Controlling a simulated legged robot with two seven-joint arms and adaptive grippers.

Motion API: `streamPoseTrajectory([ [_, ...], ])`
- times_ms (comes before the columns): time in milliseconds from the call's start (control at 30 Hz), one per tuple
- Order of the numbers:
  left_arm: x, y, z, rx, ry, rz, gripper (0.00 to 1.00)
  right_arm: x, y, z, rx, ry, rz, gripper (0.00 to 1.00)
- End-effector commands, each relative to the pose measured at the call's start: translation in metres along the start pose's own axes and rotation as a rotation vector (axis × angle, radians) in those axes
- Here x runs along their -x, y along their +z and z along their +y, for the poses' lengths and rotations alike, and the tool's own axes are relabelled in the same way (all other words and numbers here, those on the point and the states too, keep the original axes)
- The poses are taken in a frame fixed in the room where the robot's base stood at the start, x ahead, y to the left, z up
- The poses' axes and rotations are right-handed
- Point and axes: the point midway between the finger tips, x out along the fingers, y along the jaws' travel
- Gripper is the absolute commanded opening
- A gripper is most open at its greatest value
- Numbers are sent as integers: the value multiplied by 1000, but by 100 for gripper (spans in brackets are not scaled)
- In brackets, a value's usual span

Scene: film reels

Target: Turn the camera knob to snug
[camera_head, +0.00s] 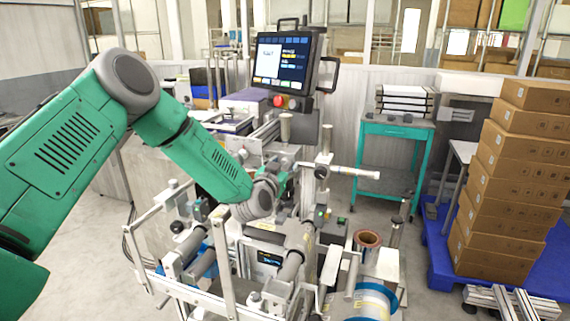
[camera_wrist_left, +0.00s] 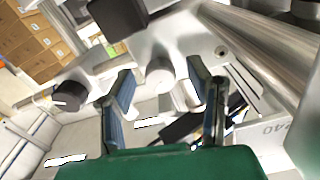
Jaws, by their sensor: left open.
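My left arm reaches from the left into the machine in the head view, and its gripper (camera_head: 279,181) is mostly hidden behind my wrist. In the left wrist view my left gripper (camera_wrist_left: 160,82) is open, with two blue-padded fingers apart. A pale round knob-like end (camera_wrist_left: 160,70) shows between the fingertips; I cannot tell for sure that it is the camera knob. No finger clearly touches it. A dark round knob (camera_wrist_left: 70,95) sits left of the fingers, and a black block (camera_wrist_left: 118,17) is above them. My right gripper is not in view.
A thick metal roller (camera_wrist_left: 265,45) passes close on the right in the wrist view. Metal posts and rails (camera_head: 325,155) crowd the machine. A monitor (camera_head: 285,62) stands behind it.

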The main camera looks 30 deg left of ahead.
Motion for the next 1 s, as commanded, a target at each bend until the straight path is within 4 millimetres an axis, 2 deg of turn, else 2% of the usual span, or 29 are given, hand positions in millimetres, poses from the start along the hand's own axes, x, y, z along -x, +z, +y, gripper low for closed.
streamPoseTrajectory([
  [367, -6, 1, -1, 2, 0, 0, 46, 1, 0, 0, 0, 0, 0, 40],
  [400, -6, 1, -1, 2, 0, 0, 32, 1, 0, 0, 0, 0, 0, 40],
  [500, -6, 1, -1, 2, 0, 0, 0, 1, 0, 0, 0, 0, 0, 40],
  [667, -6, 1, -1, 11, -1, 0, 0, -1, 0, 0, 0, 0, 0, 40],
  [833, -6, 2, -1, 115, -1, 1, 0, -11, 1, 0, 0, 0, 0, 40],
  [1000, -6, 1, -2, 136, -1, 0, 0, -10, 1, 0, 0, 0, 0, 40],
])
